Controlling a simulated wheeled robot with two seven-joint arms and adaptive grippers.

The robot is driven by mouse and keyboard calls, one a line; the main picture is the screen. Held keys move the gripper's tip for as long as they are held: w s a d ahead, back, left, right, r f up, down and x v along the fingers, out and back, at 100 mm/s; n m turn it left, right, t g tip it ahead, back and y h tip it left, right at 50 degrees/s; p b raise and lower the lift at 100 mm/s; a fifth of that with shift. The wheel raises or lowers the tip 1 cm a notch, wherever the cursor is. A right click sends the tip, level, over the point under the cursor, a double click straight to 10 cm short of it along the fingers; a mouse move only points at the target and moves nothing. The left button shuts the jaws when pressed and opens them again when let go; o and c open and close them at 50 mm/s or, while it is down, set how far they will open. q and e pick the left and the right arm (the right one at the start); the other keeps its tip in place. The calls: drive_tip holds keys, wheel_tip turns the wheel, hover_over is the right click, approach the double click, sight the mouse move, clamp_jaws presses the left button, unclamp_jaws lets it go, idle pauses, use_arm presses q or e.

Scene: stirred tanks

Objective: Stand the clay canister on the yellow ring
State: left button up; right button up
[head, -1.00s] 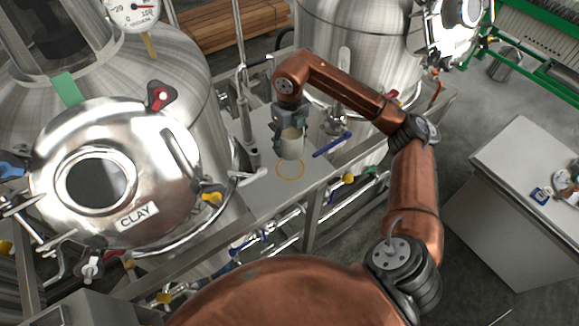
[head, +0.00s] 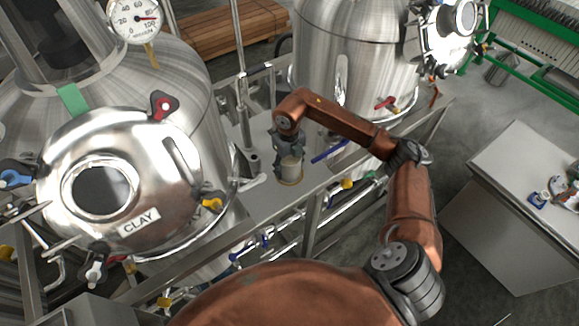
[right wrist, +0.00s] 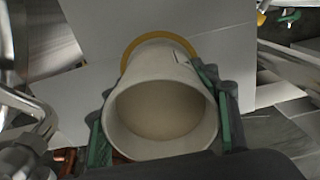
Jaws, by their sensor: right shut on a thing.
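The clay canister (head: 291,170) is a pale, open-topped cup with beige contents. My right gripper (head: 287,158) is shut on it, and it looks upright. In the right wrist view the canister (right wrist: 160,118) sits between the green-padded fingers (right wrist: 160,130). The yellow ring (head: 290,182) lies on the grey deck under the canister, mostly hidden by it. In the wrist view an arc of the ring (right wrist: 158,36) shows past the far side of the canister's base. I cannot tell whether the base touches the deck. My left gripper is not in view.
The steel tank with the CLAY label (head: 140,220) stands to the left, and another steel tank (head: 345,60) behind right. A blue-handled valve (head: 328,151) is close to the right of the gripper. Pipes run below the deck's front edge (head: 310,192).

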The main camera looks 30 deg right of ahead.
drive_tip(key=o, duration=1.6)
drive_tip(key=shift+f, duration=0.1)
drive_tip(key=shift+c, duration=0.2)
drive_tip(key=shift+r, duration=0.3)
wheel_tip(320, 180, up, 12)
drive_tip(key=b, duration=0.1)
drive_tip(key=shift+f+b, duration=0.15)
drive_tip(key=shift+b, duration=0.25)
